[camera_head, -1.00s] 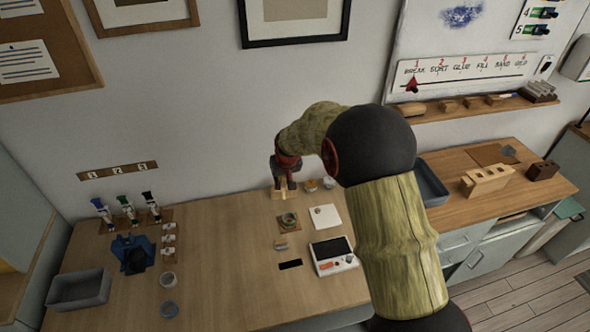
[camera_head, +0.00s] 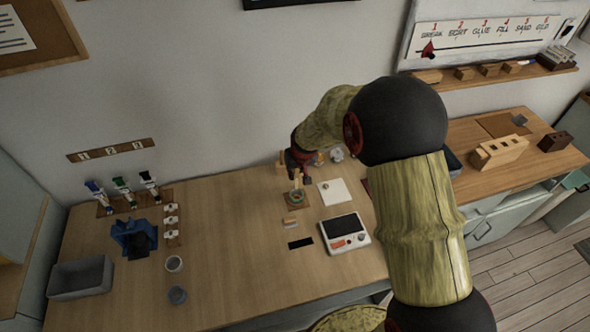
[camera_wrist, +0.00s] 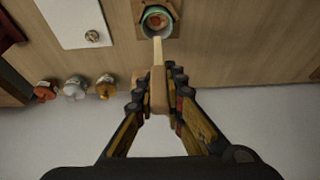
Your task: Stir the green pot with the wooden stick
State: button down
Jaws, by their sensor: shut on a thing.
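The green pot (camera_wrist: 157,22) stands on a small brown square board in the wrist view, at the top centre. In the head view the pot (camera_head: 296,197) is a small round shape below my arm's end. My gripper (camera_wrist: 158,95) is shut on the wooden stick (camera_wrist: 158,58), a pale thin stick. The stick points from the jaws toward the pot, its far end at the pot's near rim. I cannot tell whether the tip is inside the pot. In the head view my gripper (camera_head: 299,165) is just above and behind the pot.
A white sheet (camera_head: 334,192) and a scale (camera_head: 345,232) lie right of the pot. Several small jars (camera_wrist: 75,87) stand near the wall. A grey bin (camera_head: 80,278), blue cloth (camera_head: 134,238) and bottles (camera_head: 122,188) are at the left. The table's front middle is clear.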

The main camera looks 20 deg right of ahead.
jog(key=shift+f+b, duration=1.7)
jog(key=shift+f, duration=1.2)
jog(key=shift+w, duration=0.15)
